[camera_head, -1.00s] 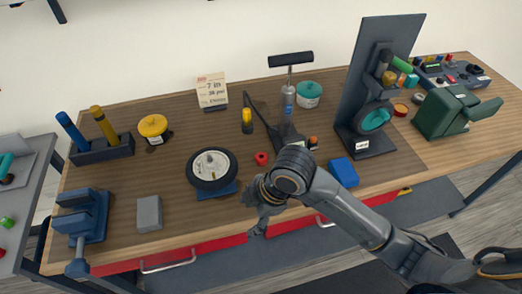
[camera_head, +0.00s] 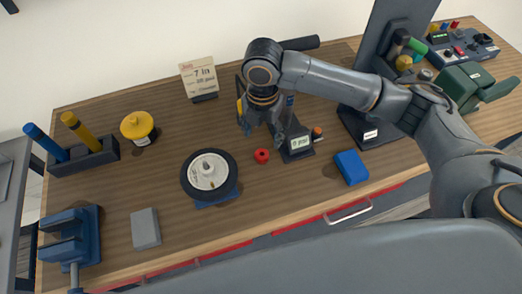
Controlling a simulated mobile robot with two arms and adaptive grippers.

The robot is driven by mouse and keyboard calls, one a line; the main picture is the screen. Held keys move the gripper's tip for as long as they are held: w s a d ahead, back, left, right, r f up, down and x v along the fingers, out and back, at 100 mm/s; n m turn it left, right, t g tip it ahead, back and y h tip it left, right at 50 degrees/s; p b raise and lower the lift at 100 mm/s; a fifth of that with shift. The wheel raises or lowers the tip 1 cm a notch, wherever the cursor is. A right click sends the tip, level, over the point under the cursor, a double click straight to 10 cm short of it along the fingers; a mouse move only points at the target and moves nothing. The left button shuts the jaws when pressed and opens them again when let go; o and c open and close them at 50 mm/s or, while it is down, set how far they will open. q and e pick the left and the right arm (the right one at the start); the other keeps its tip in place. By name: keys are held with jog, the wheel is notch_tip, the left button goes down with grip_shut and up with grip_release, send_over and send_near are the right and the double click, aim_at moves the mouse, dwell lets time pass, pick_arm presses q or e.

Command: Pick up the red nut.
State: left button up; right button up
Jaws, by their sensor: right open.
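The red nut (camera_head: 262,156) lies on the wooden workbench (camera_head: 165,185), to the right of the black wheel (camera_head: 209,174). It is small, round and has a dark hole in its top. My right gripper (camera_head: 262,132) hangs open just behind and above the nut, pointing down, with its fingers apart from it. My right arm comes in from the right and hides part of the pump and the back of the bench. My left gripper is not in view.
A pump gauge (camera_head: 299,144) stands close to the right of the nut. A blue block (camera_head: 351,167) lies farther right. A grey block (camera_head: 145,228) and a blue vise (camera_head: 72,238) are at the left. The bench in front of the nut is clear.

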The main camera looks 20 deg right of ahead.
send_over(262, 152)
jog(key=s, duration=0.1)
jog(key=f, duration=0.4)
jog(key=shift+s+a+f, duration=0.15)
jog(key=shift+a+f, duration=0.1)
jog(key=shift+f, duration=0.1)
jog(key=shift+f+p, duration=0.3)
notch_tip(262, 152, down, 5)
jog(key=shift+d+r+p, duration=0.15)
jog(key=shift+p, duration=0.85)
jog(key=shift+w+f, duration=0.3)
jog(key=shift+s, duration=0.1)
jog(key=c, duration=1.1)
